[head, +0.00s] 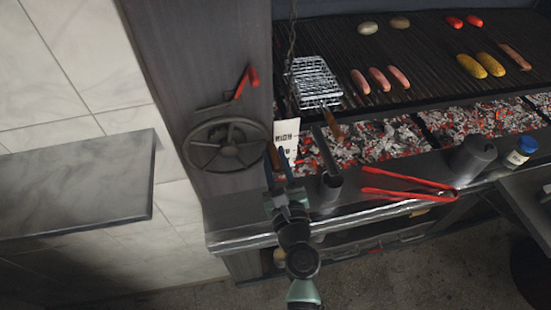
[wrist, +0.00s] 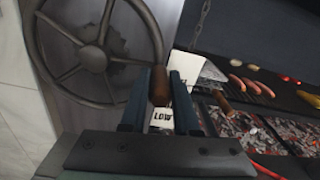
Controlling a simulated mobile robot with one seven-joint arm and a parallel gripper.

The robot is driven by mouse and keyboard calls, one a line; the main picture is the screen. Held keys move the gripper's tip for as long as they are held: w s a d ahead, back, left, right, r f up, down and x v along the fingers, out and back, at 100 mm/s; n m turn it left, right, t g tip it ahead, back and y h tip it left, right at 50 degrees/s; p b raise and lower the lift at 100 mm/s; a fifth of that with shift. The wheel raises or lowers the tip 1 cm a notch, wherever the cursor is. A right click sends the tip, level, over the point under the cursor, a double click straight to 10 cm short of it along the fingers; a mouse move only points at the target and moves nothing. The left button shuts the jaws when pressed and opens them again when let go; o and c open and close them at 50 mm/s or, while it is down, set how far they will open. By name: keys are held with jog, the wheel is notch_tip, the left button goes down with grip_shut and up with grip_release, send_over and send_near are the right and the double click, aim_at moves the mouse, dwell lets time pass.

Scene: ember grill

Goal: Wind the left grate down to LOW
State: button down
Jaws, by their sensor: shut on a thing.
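A dark spoked hand wheel (head: 227,145) is mounted on the grey post left of the grill. It also shows large in the wrist view (wrist: 93,58). Its brown handle (wrist: 159,88) stands between the two fingers of my gripper (wrist: 158,78), which is shut on it. In the head view my gripper (head: 280,160) is at the wheel's right edge. A white sign (head: 286,132) is just behind it; in the wrist view the word LOW shows below the handle, partly covered by my fingers. The left grate (head: 345,55) lies above glowing coals and holds sausages.
A red-handled lever (head: 245,85) sits above the wheel. A wire basket (head: 314,82) hangs over the grate's left side. Red tongs (head: 410,193), a dark canister (head: 472,158) and a blue-lidded jar (head: 521,150) are on the front ledge. A grey shelf (head: 75,185) juts out at left.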

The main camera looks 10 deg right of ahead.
jog(key=shift+a+r+n, duration=0.1)
jog(key=shift+r+n, duration=0.2)
jog(key=shift+r, duration=0.3)
jog(key=c, duration=0.7)
grip_release()
jog(key=shift+o, duration=0.2)
jog(key=shift+s+f, duration=0.1)
jog(key=shift+f, duration=0.05)
jog(key=shift+s, duration=0.25)
jog(key=s+b, duration=0.3)
jog(key=s, duration=0.9)
jog(key=shift+s, duration=0.15)
jog(key=shift+a, duration=0.1)
